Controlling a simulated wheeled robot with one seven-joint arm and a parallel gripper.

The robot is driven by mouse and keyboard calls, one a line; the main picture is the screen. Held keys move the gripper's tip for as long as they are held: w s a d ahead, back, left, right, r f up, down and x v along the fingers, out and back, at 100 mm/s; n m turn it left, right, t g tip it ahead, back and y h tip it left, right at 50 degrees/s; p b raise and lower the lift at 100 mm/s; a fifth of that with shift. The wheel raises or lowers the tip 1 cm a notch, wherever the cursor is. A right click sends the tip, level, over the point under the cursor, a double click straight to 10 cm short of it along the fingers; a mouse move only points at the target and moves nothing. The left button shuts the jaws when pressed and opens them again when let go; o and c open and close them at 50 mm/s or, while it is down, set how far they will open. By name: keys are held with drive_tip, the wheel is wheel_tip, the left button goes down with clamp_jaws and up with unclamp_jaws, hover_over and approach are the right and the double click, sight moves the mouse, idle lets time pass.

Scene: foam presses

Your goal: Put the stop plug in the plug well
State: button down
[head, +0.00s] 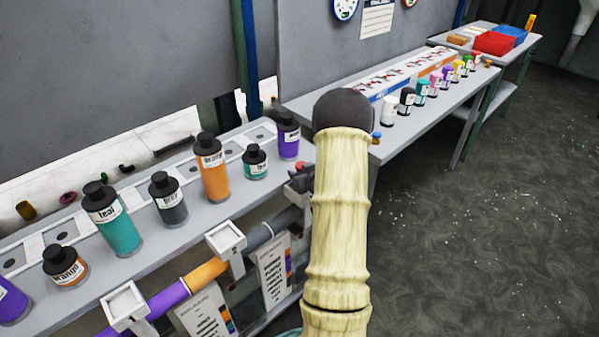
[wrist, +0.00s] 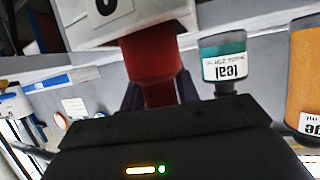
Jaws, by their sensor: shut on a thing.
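My gripper (wrist: 160,92) is shut on a red plug (wrist: 150,72), its dark fingers on either side of it. The wrist view is upside down. The plug's far end meets or overlaps a white box (wrist: 125,28) with a dark mark on its label, likely the plug well; I cannot tell whether the plug is inside it or only in front. In the head view, a bit of red and dark gripper (head: 300,180) shows just left of my pale arm, which hides most of that spot. Similar white square boxes (head: 226,236) sit along the pipe.
Bottles stand along the grey bench, including a small teal one (head: 255,162), which also shows in the wrist view (wrist: 223,62), and an orange one (head: 211,167). A purple bottle (head: 288,136) stands near my arm. Open floor (head: 490,220) lies to the right.

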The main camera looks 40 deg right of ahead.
drive_tip(key=shift+f, duration=0.1)
drive_tip(key=c, duration=1.2)
unclamp_jaws()
drive_tip(key=shift+o, duration=0.8)
drive_tip(key=shift+w, duration=0.15)
drive_tip(key=shift+s+d+r, duration=0.15)
drive_tip(key=shift+s+r, duration=0.05)
drive_tip(key=b+v, duration=0.1)
drive_tip(key=v, duration=1.1)
drive_tip(key=shift+w, duration=0.1)
